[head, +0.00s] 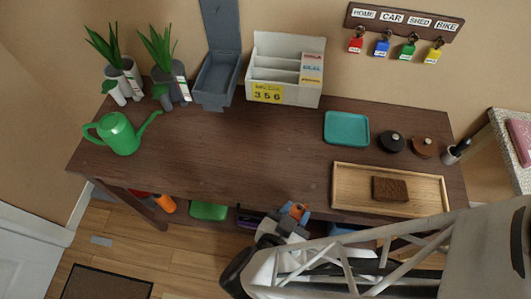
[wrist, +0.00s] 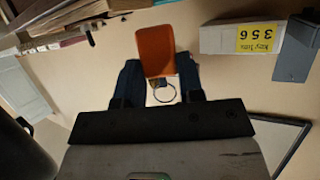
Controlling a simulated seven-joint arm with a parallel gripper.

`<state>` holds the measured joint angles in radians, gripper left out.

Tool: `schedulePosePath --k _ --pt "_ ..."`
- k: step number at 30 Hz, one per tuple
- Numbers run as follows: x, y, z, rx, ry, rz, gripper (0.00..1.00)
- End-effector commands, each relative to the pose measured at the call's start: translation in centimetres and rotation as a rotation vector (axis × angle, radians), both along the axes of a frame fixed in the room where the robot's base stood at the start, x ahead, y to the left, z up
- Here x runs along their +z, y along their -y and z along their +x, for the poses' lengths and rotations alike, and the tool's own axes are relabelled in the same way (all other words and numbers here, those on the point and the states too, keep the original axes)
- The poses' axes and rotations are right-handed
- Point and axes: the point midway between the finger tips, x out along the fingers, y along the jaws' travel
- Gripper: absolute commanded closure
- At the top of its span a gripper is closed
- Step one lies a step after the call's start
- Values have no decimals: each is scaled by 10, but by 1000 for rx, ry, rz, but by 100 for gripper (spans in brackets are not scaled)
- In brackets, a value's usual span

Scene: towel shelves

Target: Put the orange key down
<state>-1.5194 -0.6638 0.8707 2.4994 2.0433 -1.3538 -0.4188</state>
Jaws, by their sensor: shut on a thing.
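The orange key (wrist: 155,48), a flat orange tag with a metal ring, is between the two dark fingers of my gripper (wrist: 157,80) in the wrist view. My gripper is shut on it. In the head view my gripper (head: 297,214) is at the front edge of the dark wooden table (head: 240,160), with a small orange patch of the key (head: 298,208) showing at its tip. From these views I cannot tell its exact height above the table.
A wooden tray (head: 345,205) with a brown block (head: 390,189) lies to the right, with a teal tray (head: 346,129) behind it. A white organiser (head: 260,50) with a "356" label, an open grey box (head: 213,98) and key hooks (head: 400,20) are at the back. The table's middle is clear.

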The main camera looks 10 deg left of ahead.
Motion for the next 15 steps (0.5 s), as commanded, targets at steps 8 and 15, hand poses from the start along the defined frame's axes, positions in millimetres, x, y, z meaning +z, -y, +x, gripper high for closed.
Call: schedulePosePath --k 8,15 --pt "0 -2 2 -1 -1 1 88" --pt "-2 -11 13 -3 0 2 88"
